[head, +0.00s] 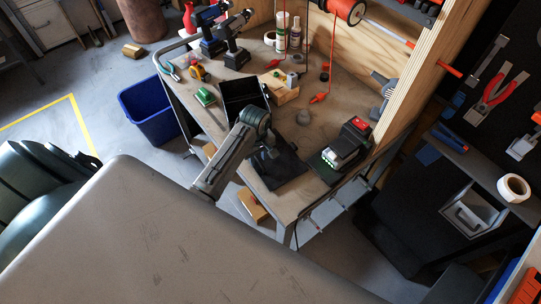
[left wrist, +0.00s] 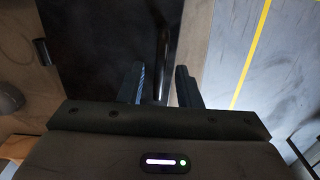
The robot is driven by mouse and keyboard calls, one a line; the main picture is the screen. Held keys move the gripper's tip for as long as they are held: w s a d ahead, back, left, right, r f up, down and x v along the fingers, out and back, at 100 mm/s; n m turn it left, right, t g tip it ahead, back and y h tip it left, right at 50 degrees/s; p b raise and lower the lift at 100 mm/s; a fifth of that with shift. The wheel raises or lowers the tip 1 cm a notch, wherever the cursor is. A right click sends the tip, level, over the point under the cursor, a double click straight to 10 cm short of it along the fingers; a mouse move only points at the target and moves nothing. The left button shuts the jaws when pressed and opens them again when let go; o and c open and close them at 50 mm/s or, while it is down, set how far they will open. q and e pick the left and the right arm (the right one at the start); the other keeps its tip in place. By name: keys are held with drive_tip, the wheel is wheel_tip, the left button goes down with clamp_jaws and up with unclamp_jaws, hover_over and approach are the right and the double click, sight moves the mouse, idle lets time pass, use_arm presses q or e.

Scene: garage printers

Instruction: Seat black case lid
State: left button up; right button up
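A black panel (head: 242,95), which looks like the case lid or part of the case, is on the bench behind my left gripper. A flat black piece (head: 282,170) lies at the bench's front; I cannot tell which of the two is the lid. My left gripper (head: 268,153) is over the rear part of the flat piece. In the left wrist view, my left gripper's fingers (left wrist: 160,85) are apart. A dark bar-like edge (left wrist: 163,50) of a black surface (left wrist: 100,40) shows between them, with gaps visible on both sides. My right gripper is in neither view.
The workbench (head: 312,108) holds drills (head: 234,45), a green object (head: 205,97), a wooden block (head: 283,90) and a black device with a red top (head: 350,140). A blue bin (head: 150,110) stands left of it. A wood panel (head: 305,50) closes the back.

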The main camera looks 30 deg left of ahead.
use_arm(q)
clamp_jaws()
drive_tip(key=shift+r, duration=2.55)
